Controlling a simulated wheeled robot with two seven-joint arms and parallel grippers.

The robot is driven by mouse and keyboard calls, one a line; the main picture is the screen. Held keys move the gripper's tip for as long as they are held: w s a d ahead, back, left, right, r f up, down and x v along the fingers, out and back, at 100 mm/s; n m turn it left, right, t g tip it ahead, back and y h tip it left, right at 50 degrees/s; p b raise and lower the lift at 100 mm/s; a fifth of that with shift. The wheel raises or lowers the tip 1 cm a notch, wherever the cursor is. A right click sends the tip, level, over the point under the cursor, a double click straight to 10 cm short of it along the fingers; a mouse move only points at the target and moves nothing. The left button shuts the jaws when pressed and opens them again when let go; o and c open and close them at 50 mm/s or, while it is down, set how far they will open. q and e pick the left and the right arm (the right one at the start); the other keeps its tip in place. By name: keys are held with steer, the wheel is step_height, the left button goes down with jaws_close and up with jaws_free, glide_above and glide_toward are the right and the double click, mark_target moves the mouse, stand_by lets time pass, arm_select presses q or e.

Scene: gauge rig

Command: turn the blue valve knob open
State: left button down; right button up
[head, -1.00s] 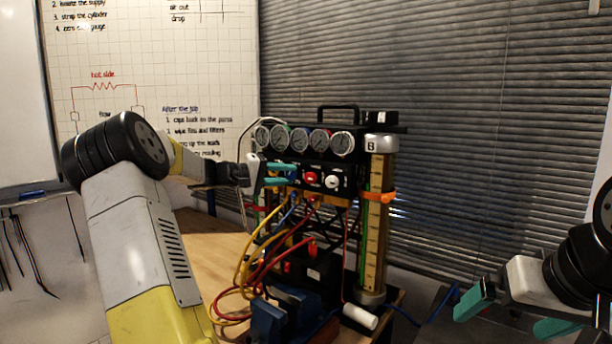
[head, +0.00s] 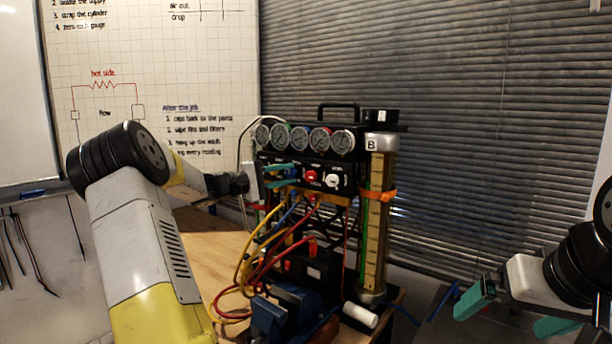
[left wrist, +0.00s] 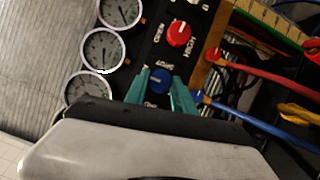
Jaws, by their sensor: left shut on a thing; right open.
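The blue valve knob (left wrist: 159,80) sits on the black front panel of the gauge rig, seen in the left wrist view between the teal fingertips of my left gripper (left wrist: 163,82). That gripper is shut on the knob. In the head view my left gripper (head: 281,174) reaches the panel's left end from the left, and its fingers mostly hide the knob. My right gripper (head: 510,307) is open and empty at the lower right, away from the rig.
A red knob (head: 311,176) and a white knob (head: 332,181) sit right of the blue one. Several round gauges (head: 319,139) line the top. Yellow, red and blue hoses hang below. A gauge cylinder (head: 376,225) stands at right, a blue vise (head: 283,315) in front.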

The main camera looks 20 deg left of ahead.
arm_select(q)
steer(key=c, duration=1.1)
jaws_free()
steer(key=shift+o, duration=0.2)
steer(key=shift+a, duration=0.1)
steer(key=v, duration=0.7)
steer(key=shift+s+a, duration=0.2)
steer(key=shift+s, duration=0.1)
